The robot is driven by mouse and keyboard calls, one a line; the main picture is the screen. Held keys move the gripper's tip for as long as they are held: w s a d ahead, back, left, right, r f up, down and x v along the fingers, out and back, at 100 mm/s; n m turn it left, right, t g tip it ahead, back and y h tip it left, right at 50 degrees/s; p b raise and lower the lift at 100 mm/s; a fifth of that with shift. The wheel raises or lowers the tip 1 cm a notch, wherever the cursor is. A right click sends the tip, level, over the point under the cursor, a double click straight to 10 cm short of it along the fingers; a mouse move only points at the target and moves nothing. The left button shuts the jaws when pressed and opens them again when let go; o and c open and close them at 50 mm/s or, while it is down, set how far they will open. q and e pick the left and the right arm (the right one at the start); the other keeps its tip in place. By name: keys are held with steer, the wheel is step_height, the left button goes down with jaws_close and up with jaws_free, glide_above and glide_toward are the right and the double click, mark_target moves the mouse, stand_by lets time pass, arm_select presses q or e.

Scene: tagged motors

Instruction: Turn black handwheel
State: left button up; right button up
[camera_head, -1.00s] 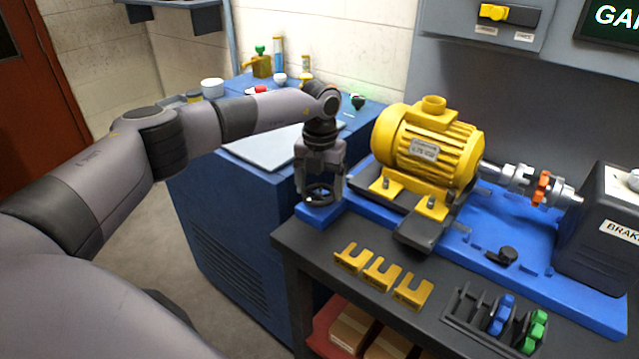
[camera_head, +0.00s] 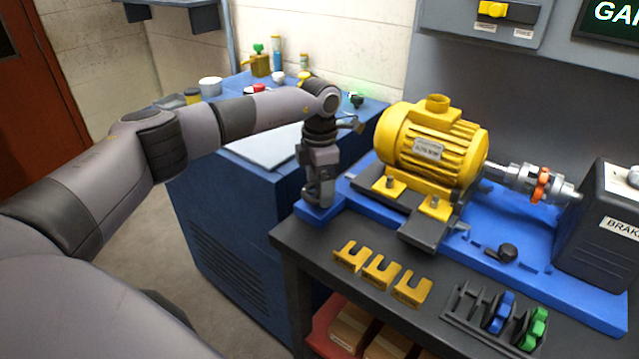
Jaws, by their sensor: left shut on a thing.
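My left gripper (camera_head: 319,190) points straight down at the left end of the blue base plate (camera_head: 473,240). It is shut on the black handwheel, which it now almost wholly hides; only dark bits show around the fingers. The yellow motor (camera_head: 428,145) stands on the base plate just right of the gripper, apart from it. My right gripper does not show.
Several yellow slotted shims (camera_head: 381,271) lie on the dark bench (camera_head: 325,250) in front. A rack (camera_head: 470,305) holds blue and green parts. The brake box (camera_head: 605,225) stands at right. A blue cabinet (camera_head: 230,215) with bottles is behind my arm.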

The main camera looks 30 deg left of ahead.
arm_select(q)
steer(key=m, duration=0.7)
steer(key=shift+b, duration=0.35)
steer(key=m, duration=0.4)
steer(key=shift+s+r, duration=0.1)
steer(key=m, duration=0.4)
steer(key=shift+b, duration=0.4)
steer(key=m, duration=0.4)
steer(key=shift+s, duration=0.1)
steer(key=m, duration=0.3)
steer(key=shift+m+b, duration=0.3)
steer(key=m, duration=0.3)
steer(key=shift+a+m, duration=0.1)
steer(key=shift+m, duration=0.2)
steer(key=shift+r+m, duration=0.1)
steer(key=shift+m, duration=1.6)
steer(key=o, duration=1)
